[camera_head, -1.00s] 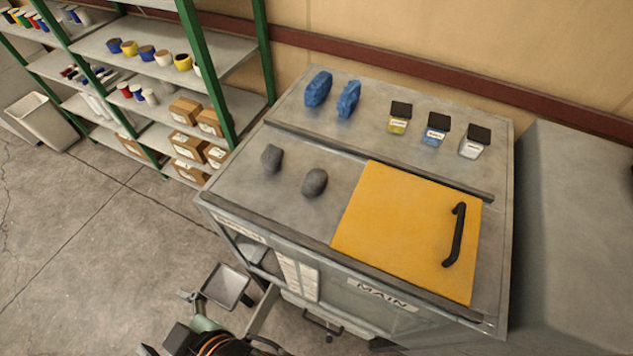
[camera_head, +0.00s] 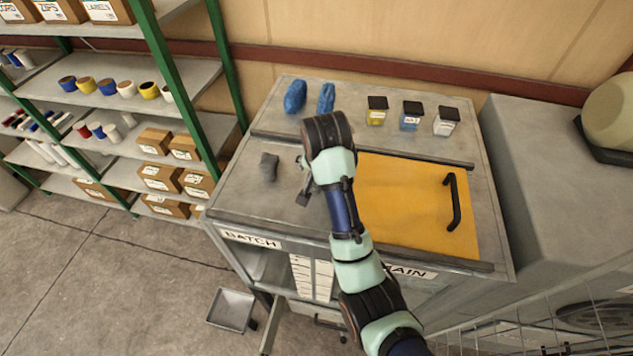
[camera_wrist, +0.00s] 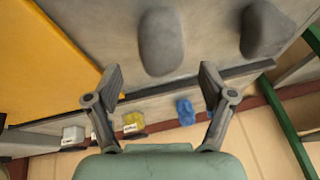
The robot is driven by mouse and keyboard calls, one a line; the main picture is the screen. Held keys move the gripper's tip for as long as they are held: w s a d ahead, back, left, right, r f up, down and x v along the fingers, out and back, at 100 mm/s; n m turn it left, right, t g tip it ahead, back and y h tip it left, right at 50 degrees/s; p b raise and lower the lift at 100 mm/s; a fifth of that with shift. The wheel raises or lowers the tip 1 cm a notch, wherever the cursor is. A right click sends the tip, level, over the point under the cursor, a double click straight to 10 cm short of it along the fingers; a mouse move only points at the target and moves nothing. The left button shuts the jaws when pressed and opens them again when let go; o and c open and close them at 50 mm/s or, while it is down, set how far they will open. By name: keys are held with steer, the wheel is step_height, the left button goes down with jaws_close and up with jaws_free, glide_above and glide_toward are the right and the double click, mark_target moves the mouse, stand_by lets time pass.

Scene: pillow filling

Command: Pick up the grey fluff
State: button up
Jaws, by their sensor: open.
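Two grey fluffs lie on the bench top. In the head view one grey fluff (camera_head: 269,167) shows left of my arm, and the other is hidden by the arm. In the wrist view one grey fluff (camera_wrist: 162,42) lies just beyond the gap between my fingertips, and the other grey fluff (camera_wrist: 266,30) lies to the right. My gripper (camera_wrist: 160,77) is open and empty, its two fingers spread. In the head view my gripper (camera_head: 305,182) hangs over the bench beside the yellow panel.
The yellow panel (camera_head: 400,205) with a black handle (camera_head: 453,202) lies right of my arm. Two blue fluffs (camera_head: 295,97) and three dark-lidded jars (camera_head: 411,117) stand at the back of the bench (camera_head: 235,190). A shelf rack (camera_head: 170,110) stands left.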

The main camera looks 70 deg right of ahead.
steer(key=p+x, duration=0.1)
steer(key=x, duration=0.3)
steer(key=shift+w+d+f, duration=0.1)
steer(key=shift+f, duration=0.2)
steer(key=c, duration=1.1)
step_height(320, 180, up, 10)
steer(key=shift+r+b, duration=0.1)
steer(key=shift+b, duration=0.45)
steer(key=shift+c, duration=0.2)
